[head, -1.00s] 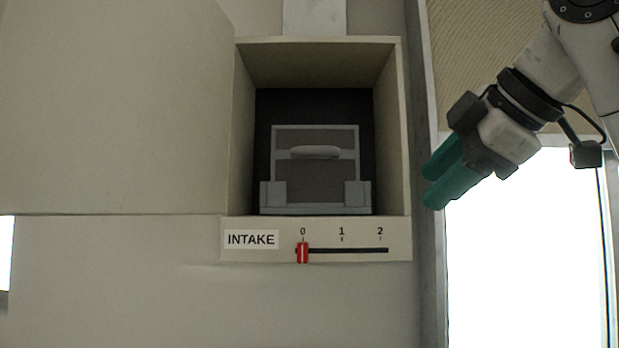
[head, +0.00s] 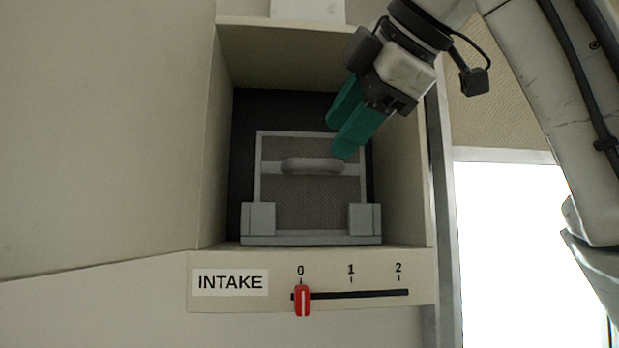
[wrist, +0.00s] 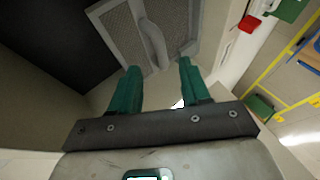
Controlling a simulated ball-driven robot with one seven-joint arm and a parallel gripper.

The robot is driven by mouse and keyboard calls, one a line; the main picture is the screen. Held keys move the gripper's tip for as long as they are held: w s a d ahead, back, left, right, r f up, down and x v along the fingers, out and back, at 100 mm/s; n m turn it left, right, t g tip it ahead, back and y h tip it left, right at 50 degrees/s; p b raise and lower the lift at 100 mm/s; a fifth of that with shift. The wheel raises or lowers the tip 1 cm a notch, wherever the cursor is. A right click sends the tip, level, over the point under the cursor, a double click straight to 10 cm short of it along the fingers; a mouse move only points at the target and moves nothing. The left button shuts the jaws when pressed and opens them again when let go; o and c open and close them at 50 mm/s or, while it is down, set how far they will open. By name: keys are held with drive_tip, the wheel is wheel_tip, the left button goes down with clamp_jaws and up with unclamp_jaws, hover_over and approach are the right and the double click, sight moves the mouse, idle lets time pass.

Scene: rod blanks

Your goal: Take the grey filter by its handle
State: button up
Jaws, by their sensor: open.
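The grey filter (head: 310,205) stands upright inside the box-shaped intake recess, its lower corners behind two light grey blocks of a holder (head: 312,240). Its pale bar handle (head: 313,166) runs across the upper part. In the wrist view the filter (wrist: 122,36) and its handle (wrist: 153,42) show just beyond my fingertips. My gripper (head: 345,125), with green fingers, is open and empty at the recess's upper right, close to the filter's upper right corner in the head view. In the wrist view my gripper (wrist: 158,72) has a clear gap between its fingers.
The recess's right wall (head: 405,170) is close beside my gripper. Below the opening, a front panel labelled INTAKE (head: 230,282) carries a red slider (head: 302,300) at 0. The recess's left side is free.

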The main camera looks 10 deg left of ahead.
sight(320, 160)
drive_tip(key=shift+p+x, duration=1.05)
drive_tip(key=shift+x, duration=1.6)
drive_tip(key=shift+s, duration=0.1)
clamp_jaws()
